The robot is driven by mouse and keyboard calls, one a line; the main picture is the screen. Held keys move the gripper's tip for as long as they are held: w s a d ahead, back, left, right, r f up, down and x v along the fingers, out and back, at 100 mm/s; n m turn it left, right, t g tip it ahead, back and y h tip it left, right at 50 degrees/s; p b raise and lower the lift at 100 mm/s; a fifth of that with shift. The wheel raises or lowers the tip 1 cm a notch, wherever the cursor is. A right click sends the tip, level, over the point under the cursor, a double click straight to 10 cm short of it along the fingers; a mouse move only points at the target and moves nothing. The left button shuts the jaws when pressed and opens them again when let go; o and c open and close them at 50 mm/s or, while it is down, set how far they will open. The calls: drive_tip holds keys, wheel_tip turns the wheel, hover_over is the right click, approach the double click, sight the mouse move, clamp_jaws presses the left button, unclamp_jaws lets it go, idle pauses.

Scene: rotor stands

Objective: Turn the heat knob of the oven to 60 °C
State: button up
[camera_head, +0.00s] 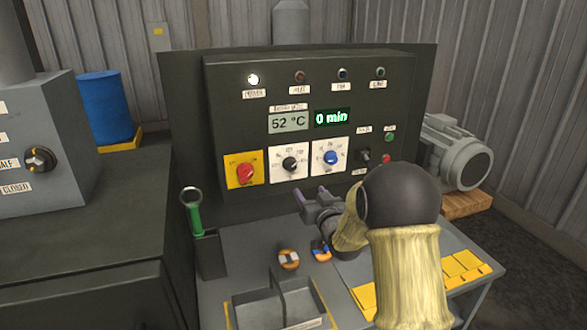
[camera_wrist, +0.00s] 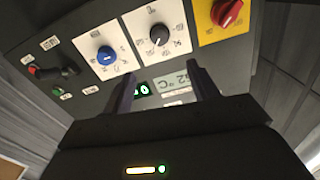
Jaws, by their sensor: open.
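The oven control panel (camera_head: 220,110) has a black knob (camera_head: 290,163) on a white dial plate, below a display (camera_head: 289,121) reading 52 °C. A blue knob (camera_head: 330,157) on another white plate sits to its right, below a display (camera_head: 332,117) reading 0 min. The dial labels are too small to read. My gripper (camera_head: 312,196) is open and empty, in front of and below these knobs. In the wrist view, upside down, the black knob (camera_wrist: 159,35) lies beyond the gap between my fingers (camera_wrist: 163,85), apart from them.
A red knob (camera_head: 244,173) on a yellow plate is left of the black knob. A black switch (camera_head: 364,155) is at the right. A green-handled tool (camera_head: 193,212) stands in a holder. Small parts (camera_head: 288,259) and a divided tray (camera_head: 233,312) are on the bench below.

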sight(292, 167)
drive_tip(key=p+x, duration=0.6)
drive_tip(key=x, duration=0.9)
drive_tip(key=shift+w+a+f, duration=0.1)
drive_tip(key=shift+w+a, duration=0.05)
drive_tip(key=shift+w, duration=0.2)
drive_tip(key=c, duration=1)
